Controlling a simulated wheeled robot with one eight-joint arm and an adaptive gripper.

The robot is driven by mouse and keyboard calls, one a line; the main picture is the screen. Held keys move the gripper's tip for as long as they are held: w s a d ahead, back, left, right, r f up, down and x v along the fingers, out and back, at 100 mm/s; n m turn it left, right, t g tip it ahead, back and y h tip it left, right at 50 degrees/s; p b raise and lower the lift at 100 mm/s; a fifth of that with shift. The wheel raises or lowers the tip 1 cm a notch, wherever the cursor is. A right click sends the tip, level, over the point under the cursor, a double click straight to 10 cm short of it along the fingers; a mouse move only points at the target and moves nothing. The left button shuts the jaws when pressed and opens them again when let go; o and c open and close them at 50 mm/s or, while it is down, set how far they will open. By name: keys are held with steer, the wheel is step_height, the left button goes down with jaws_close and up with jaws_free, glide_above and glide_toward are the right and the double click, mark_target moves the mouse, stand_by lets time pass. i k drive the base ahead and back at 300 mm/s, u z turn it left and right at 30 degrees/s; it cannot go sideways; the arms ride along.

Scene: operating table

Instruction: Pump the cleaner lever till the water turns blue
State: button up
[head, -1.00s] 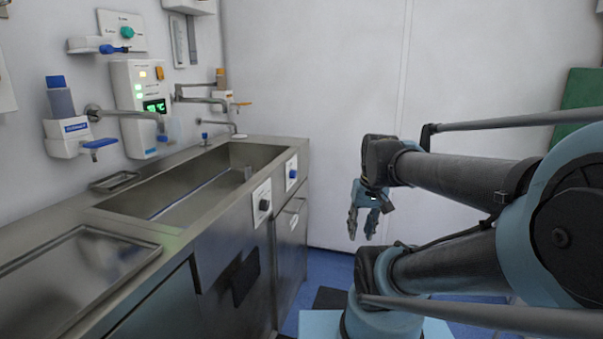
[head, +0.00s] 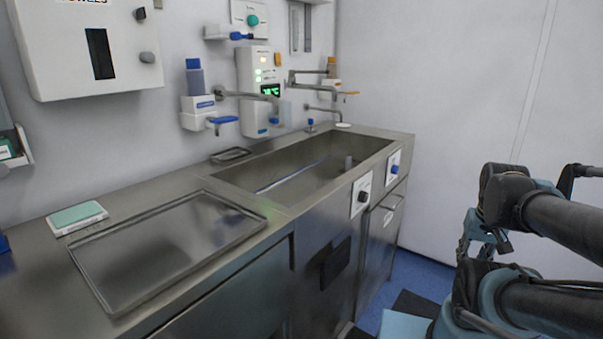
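A wall dispenser with a blue-capped bottle (head: 195,80) has a blue lever (head: 222,120) sticking out at its front, above the back edge of the sink. A second dispenser with an orange lever (head: 348,94) is on the wall farther right. The steel sink (head: 290,205) lies below them; no blue water shows in its basin. My gripper (head: 482,245) hangs at the right, far from both levers, over the floor beyond the counter. It is partly hidden by my arm, and its finger opening is not clear.
A control panel with a green display (head: 258,85) and several metal spouts are on the wall above the sink. A shallow steel tray (head: 160,312) and a pale green-topped box (head: 78,217) are on the left counter. A towel dispenser (head: 90,45) hangs upper left. Blue floor (head: 418,275) is open right of the cabinet.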

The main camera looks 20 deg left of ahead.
mark_target(227, 119)
steer(key=u, duration=1.75)
steer(key=k, duration=0.45)
steer(key=u, duration=0.2)
steer(key=i, duration=0.5)
steer(key=z, duration=0.05)
